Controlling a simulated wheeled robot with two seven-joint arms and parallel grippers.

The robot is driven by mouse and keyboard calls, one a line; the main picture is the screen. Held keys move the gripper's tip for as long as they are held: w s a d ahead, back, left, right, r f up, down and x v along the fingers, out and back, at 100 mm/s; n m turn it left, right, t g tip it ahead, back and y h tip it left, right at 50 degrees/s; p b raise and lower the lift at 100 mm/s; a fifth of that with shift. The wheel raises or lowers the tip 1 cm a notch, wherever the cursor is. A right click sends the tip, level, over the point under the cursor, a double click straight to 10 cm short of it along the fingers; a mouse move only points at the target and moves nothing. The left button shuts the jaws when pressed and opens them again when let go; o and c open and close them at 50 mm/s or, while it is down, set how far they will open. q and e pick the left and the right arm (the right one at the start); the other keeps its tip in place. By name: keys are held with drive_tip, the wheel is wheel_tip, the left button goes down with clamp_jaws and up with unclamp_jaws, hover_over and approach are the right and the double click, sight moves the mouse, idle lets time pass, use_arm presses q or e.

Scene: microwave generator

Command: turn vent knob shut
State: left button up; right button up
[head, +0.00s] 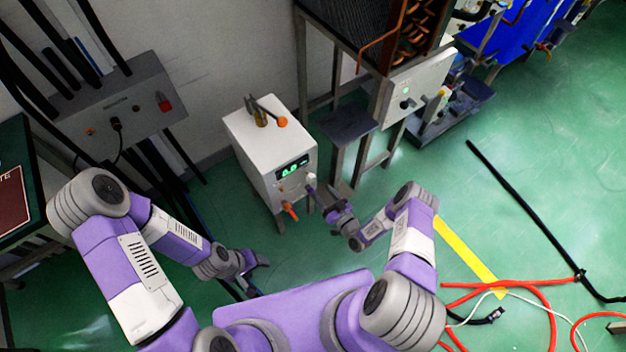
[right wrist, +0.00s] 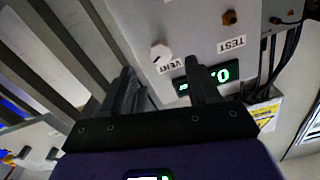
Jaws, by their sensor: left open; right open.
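The vent knob is a small white round knob (right wrist: 160,51) above the printed VENT label in the right wrist view. In the head view the white knob (head: 311,179) sits on the front of a white box unit (head: 262,150), below its green display (head: 292,167). My right gripper (head: 324,193) is open just in front of the box, close to the knob. In the right wrist view its two fingers (right wrist: 163,76) are spread, with the knob beyond and between their tips. I see no contact. My left gripper (head: 256,270) is open and empty, low and left of the box.
A brown knob (right wrist: 230,17) sits near the TEST label. Red hoses (head: 510,284) lie on the green floor at right.

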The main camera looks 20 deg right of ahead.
sight(313, 181)
drive_tip(key=w+n, duration=0.1)
drive_tip(key=w, duration=0.1)
drive_tip(key=w+a+n+b, duration=0.1)
drive_tip(key=w, duration=0.1)
drive_tip(key=w+a+n+b, duration=0.1)
drive_tip(key=w+n, duration=0.1)
drive_tip(key=shift+f, duration=0.1)
drive_tip(key=shift+w+a, duration=0.2)
drive_tip(key=shift+w, duration=0.45)
drive_tip(key=shift+s, duration=0.1)
drive_tip(key=c, duration=1)
